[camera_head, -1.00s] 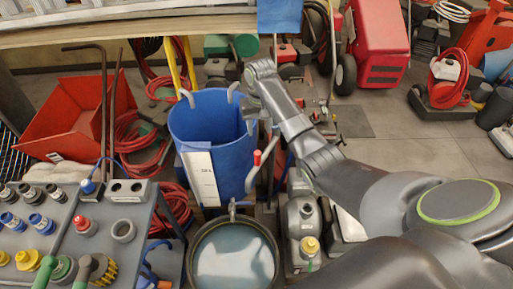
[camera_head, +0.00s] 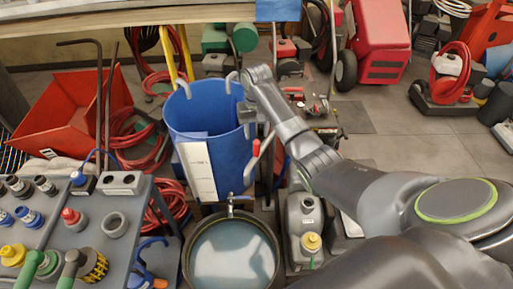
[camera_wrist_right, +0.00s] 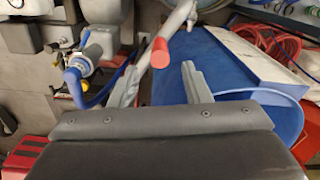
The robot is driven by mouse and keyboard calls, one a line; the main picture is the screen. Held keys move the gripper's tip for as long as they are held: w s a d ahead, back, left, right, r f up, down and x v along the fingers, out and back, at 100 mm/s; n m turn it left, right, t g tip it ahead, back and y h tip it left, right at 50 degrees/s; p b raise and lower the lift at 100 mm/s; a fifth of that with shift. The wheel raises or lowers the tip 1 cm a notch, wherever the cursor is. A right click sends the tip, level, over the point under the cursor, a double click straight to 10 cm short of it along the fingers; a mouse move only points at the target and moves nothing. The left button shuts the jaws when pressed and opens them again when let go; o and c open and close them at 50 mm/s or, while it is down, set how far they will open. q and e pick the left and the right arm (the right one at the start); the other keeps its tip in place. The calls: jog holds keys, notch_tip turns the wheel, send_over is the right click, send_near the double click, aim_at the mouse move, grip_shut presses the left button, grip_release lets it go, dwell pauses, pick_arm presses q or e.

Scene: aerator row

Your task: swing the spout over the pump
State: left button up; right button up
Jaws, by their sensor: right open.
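The spout (camera_wrist_right: 180,17) is a grey pipe with a red grip (camera_wrist_right: 160,52), seen at the top of the right wrist view. In the head view its red grip (camera_head: 256,147) shows in front of the blue bin's right side. My right gripper (camera_wrist_right: 162,80) is open, and the grip appears in line with the gap between its fingers, with no visible contact. In the head view the right gripper (camera_head: 246,108) is over the bin's right rim, partly hidden. I cannot tell for sure which thing is the pump; a grey unit with a yellow cap (camera_head: 304,222) stands right of the basin. My left gripper is not in view.
The blue bin (camera_head: 226,160) stands close beside the gripper. A round basin of water (camera_head: 232,255) is in front of it. A grey rack with fittings (camera_head: 95,205) is at the left. A brass valve with a blue hose (camera_wrist_right: 82,62) is left of the fingers.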

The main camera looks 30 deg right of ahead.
aim_at(257, 140)
notch_tip(257, 140, down, 7)
jog(key=shift+f, duration=0.15)
grip_shut()
dwell(0.4)
